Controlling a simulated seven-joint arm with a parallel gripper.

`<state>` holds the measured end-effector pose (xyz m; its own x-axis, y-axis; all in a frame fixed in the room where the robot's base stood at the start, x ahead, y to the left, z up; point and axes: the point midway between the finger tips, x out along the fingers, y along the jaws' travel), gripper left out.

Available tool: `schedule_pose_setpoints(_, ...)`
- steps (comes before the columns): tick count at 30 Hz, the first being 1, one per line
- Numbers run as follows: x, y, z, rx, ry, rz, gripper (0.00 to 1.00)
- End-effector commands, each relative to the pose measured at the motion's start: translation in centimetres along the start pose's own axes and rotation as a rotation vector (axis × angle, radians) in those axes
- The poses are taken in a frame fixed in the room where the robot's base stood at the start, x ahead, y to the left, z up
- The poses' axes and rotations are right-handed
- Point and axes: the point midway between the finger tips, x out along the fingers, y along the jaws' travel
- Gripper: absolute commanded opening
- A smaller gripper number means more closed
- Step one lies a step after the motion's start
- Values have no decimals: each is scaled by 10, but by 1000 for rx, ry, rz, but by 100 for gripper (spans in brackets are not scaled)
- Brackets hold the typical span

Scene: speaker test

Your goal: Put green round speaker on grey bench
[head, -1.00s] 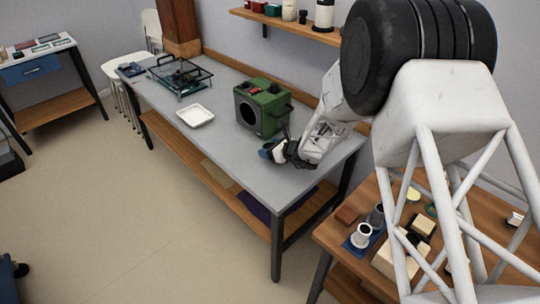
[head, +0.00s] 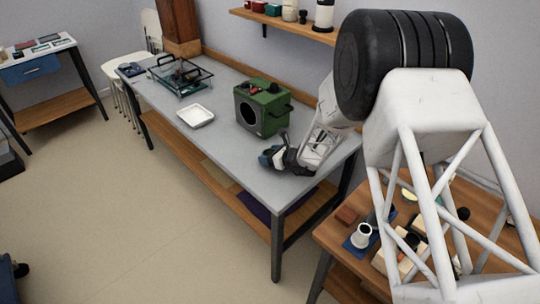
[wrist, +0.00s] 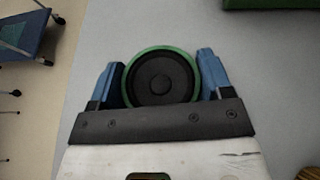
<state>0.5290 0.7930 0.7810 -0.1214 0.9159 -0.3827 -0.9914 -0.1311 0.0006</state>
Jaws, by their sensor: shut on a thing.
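The green round speaker (wrist: 160,80), a black cone with a green rim, sits between the two blue fingers of my gripper (wrist: 158,74) in the wrist view. The fingers are shut on its left and right sides. In the head view, my gripper (head: 268,159) is low over the near right part of the grey bench (head: 225,160), in front of the green box. The speaker is not clearly visible there. I cannot tell whether it touches the bench top.
A green box (head: 261,107) with a dark round opening stands behind my gripper. A white tray (head: 195,115) and a glass-topped frame (head: 180,76) are farther left. A wooden table (head: 335,238) with several items is at right. Bare bench top lies left of my gripper.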

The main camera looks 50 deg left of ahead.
Motion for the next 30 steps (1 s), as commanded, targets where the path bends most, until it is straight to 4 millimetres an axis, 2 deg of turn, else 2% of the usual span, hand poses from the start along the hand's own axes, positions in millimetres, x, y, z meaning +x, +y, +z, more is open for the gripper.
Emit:
schedule_pose_setpoints(9, 1, 0, -2, 0, 0, 0, 38)
schedule_pose_setpoints(10, 1, 0, -2, 0, 0, 0, 77)
schedule_pose_setpoints(14, 1, 0, -2, 0, 0, 0, 97)
schedule_pose_setpoints(26, 0, 0, 0, 0, 0, 0, 98)
schedule_pose_setpoints(30, -6, 0, 0, 0, 0, 0, 98)
